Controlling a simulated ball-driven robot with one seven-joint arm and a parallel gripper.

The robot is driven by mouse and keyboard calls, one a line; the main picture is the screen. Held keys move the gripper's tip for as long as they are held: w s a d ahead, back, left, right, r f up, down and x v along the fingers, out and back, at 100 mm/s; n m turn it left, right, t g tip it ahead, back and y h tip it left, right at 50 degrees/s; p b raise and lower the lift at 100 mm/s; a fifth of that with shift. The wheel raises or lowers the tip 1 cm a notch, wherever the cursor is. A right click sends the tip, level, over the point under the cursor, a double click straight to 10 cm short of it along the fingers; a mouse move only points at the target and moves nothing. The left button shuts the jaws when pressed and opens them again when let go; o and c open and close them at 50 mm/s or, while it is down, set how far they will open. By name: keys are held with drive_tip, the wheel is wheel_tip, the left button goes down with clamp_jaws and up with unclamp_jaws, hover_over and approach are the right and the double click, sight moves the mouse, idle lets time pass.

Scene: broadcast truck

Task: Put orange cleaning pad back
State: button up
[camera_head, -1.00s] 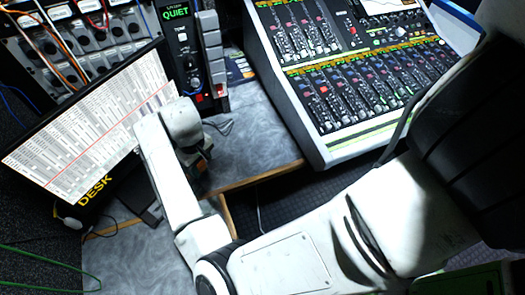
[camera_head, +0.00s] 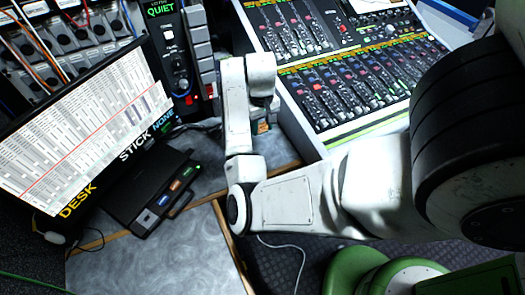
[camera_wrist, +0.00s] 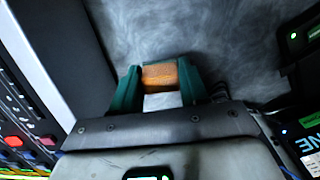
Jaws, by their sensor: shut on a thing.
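The orange cleaning pad (camera_wrist: 159,75) is between the two green fingers of my gripper (camera_wrist: 160,82) in the wrist view. The gripper is shut on it. Below the pad, between the fingers, is a pale patch. In the head view my gripper (camera_head: 262,118) hangs over the grey desk, left of the mixing console, mostly hidden by my own wrist. Only a little orange and green shows there. A black box (camera_head: 140,186) with blue, orange and green marked parts on its front lies on the desk, left of the gripper and apart from it. Its inside is not clear.
The mixing console (camera_head: 340,75) stands close right of my gripper. The "QUIET" panel (camera_head: 177,60) rises behind. A tilted monitor (camera_head: 80,125) stands at left behind the black box. The front desk surface (camera_head: 150,262) is clear, with a wooden edge. A thin cable hangs beyond the edge.

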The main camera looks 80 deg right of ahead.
sight(263, 150)
wheel_tip(263, 150, down, 10)
drive_tip(key=shift+s+d, duration=0.1)
drive_tip(key=shift+s, duration=0.05)
idle(0.4)
drive_tip(key=shift+f, duration=0.15)
drive_tip(key=o, duration=0.9)
drive_tip(key=shift+o, duration=0.2)
